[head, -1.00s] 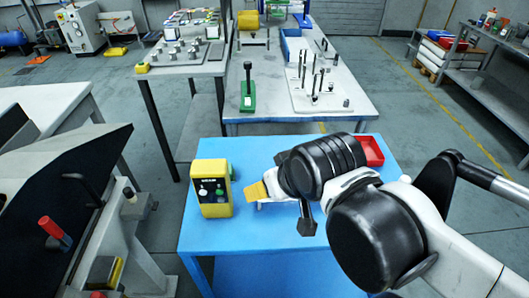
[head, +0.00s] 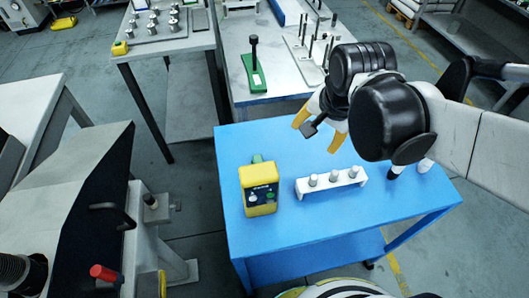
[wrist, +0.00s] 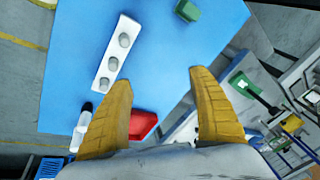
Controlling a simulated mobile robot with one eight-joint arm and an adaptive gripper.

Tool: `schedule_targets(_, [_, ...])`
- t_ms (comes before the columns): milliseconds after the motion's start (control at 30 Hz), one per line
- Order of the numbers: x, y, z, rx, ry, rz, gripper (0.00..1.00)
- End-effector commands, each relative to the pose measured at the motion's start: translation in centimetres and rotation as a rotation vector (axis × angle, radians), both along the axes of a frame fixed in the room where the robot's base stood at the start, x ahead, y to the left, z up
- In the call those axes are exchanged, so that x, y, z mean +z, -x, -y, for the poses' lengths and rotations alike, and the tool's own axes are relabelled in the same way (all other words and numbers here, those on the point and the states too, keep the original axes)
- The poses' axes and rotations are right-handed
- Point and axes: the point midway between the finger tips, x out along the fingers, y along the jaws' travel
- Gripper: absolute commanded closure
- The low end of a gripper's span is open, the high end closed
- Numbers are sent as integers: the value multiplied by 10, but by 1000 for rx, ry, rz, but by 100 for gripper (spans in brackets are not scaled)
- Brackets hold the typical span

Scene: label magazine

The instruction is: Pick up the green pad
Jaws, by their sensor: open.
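A green block (head: 257,158), which may be the green pad, stands on the blue table behind a yellow box and is mostly hidden by it in the head view. It also shows at the top edge of the wrist view (wrist: 187,10). A second green piece, a flat base under a black handle (head: 257,80), lies on the grey table behind; it is at the right of the wrist view (wrist: 240,85). My gripper (head: 315,137) is open and empty above the back of the blue table, to the right of the block. Its yellow fingers are wide apart in the wrist view (wrist: 160,78).
The yellow box (head: 261,190) with buttons stands at the blue table's (head: 300,232) left. A white rack (head: 332,181) with three grey knobs stands to its right. A red tray (wrist: 142,125) shows in the wrist view. The table's front is clear.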

Motion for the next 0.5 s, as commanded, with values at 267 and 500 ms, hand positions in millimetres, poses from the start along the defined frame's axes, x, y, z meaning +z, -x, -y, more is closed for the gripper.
schedule_targets(267, [-22,-36,-84,-374,-70,-221,30])
schedule_targets(500, [-59,-39,-133,-633,-53,-328,30])
